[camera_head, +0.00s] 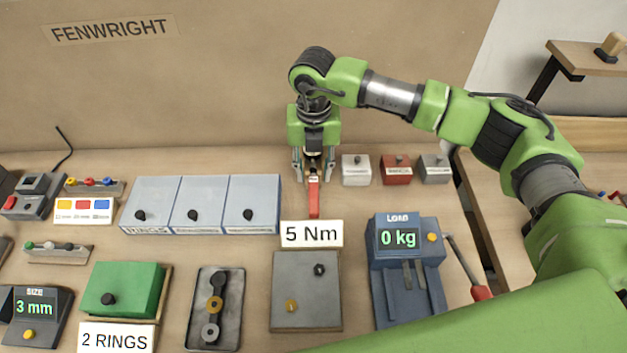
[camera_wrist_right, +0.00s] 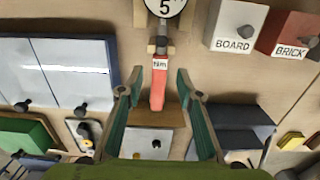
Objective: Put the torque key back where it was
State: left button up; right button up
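The torque key, with a red handle (camera_head: 313,199) and a label ending in "Nm", is below my right gripper (camera_head: 314,177) in the head view. In the right wrist view, its red handle (camera_wrist_right: 158,88) lies between the two spread fingers (camera_wrist_right: 160,80), with a visible gap on each side. Its grey head points to a wooden piece with a round "5" dial (camera_wrist_right: 165,5). My right gripper is open; contact with the key is not visible. A "5 Nm" sign (camera_head: 311,234) is in front of the handle. My left gripper is not in view.
White, red and grey blocks (camera_head: 397,169) stand just right of the gripper. Blue-grey boxes (camera_head: 200,190) are to its left. A grey plate (camera_head: 306,300) and a blue "0 kg" load device (camera_head: 405,255) are in front. Another red-handled tool (camera_head: 480,292) leans beside the device.

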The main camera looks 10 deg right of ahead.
aim_at(313, 183)
notch_tip(313, 183, up, 8)
jog(key=b, duration=0.1)
jog(key=shift+b, duration=0.35)
